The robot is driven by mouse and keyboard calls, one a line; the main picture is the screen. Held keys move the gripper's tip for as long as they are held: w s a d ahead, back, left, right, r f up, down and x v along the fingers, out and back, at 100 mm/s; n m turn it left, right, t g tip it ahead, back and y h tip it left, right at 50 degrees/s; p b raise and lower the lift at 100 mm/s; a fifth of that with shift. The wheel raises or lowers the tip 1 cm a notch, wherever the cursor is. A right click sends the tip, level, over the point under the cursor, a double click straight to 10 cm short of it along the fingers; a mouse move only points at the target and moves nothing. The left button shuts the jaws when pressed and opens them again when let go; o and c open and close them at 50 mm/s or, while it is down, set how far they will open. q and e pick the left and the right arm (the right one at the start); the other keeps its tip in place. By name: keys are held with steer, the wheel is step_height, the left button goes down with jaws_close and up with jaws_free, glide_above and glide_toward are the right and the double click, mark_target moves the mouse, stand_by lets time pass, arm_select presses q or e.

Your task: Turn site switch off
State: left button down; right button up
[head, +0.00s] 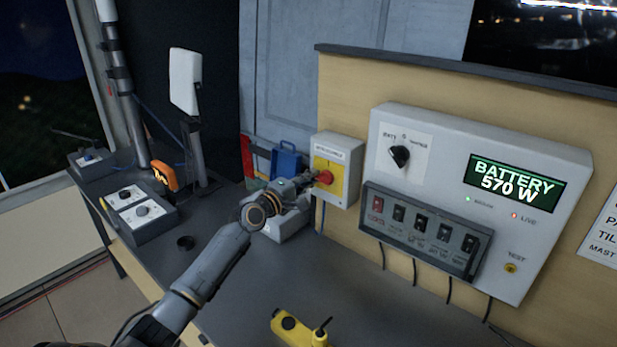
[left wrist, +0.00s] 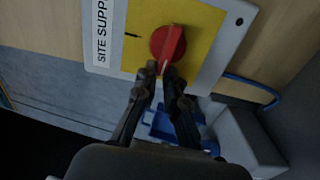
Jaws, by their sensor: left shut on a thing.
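The site switch is a red rotary knob (head: 324,177) on a yellow plate in a pale box (head: 343,150) fixed to the wooden panel. In the left wrist view the red knob (left wrist: 168,44) sits on the yellow plate (left wrist: 196,18), with a label beginning "SITE SUPP" (left wrist: 102,32) beside it. My left gripper (head: 314,179) reaches the knob from the left. In the left wrist view its fingertips (left wrist: 161,72) are closed on the knob's near end. The fingers hide that end. My right gripper is not in view.
A grey panel (head: 450,134) to the right reads "BATTERY 570 W", with a black selector knob (head: 399,156) and a row of switches (head: 420,230). A yellow handheld controller (head: 300,330) lies on the dark bench (head: 255,295). A blue container (head: 287,160) stands behind my gripper.

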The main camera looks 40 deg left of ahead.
arm_select(q)
steer(key=shift+d+f, duration=0.45)
steer(key=shift+d, duration=0.1)
steer(key=c, duration=1.2)
jaws_free()
steer(key=shift+o, duration=1.1)
steer(key=shift+d+r, duration=0.2)
steer(key=shift+d, duration=0.05)
steer(key=shift+w+d+r, duration=0.15)
steer(key=s+a, duration=0.1)
steer(key=s, duration=1.1)
steer(key=shift+o, duration=0.2)
